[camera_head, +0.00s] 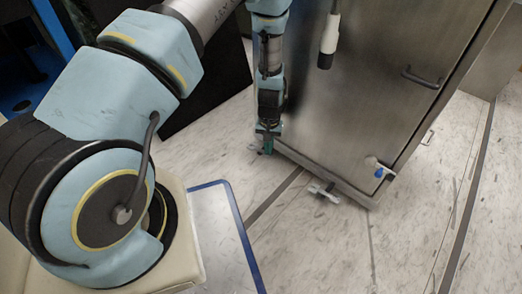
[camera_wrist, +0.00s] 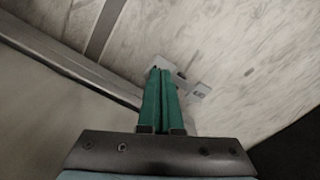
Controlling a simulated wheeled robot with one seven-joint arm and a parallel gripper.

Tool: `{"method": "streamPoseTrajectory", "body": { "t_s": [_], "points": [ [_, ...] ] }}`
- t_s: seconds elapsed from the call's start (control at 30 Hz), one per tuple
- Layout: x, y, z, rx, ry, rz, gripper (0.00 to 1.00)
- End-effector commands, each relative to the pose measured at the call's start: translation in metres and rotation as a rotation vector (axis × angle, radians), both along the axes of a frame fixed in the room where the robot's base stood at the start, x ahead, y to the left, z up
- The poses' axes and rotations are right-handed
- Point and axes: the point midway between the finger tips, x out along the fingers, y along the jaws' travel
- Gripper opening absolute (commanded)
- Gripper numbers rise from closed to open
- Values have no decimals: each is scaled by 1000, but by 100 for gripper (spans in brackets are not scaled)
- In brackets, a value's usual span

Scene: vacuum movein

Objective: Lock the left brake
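A steel cabinet (camera_head: 350,100) stands on the marbled floor. A small grey brake pedal (camera_head: 254,147) sticks out at its lower left corner, partly hidden by my gripper. In the wrist view the grey pedal (camera_wrist: 200,91) lies just beyond and to the right of the fingertips. My gripper (camera_head: 267,150) points down beside that corner. In the wrist view its green fingers (camera_wrist: 160,72) are together with nothing visible between them. The fingertips overlap the pedal's edge in the picture; I cannot tell whether they touch it. Another brake pedal (camera_head: 325,193) sits under the cabinet's front edge.
The cabinet's bottom rail (camera_wrist: 75,65) runs close to the left of my fingers. A dark handle (camera_head: 420,78) and a blue-and-white valve (camera_head: 379,170) are on the cabinet front. A black panel (camera_head: 205,95) stands behind my arm. The floor in front is clear.

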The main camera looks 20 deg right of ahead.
Motion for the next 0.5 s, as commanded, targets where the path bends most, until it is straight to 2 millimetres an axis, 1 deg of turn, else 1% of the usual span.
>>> {"method": "streamPoseTrajectory", "body": {
  "t_s": [0.5],
  "points": [
    [1, 0, -10, 1, -1, 1, 0]
  ]
}}
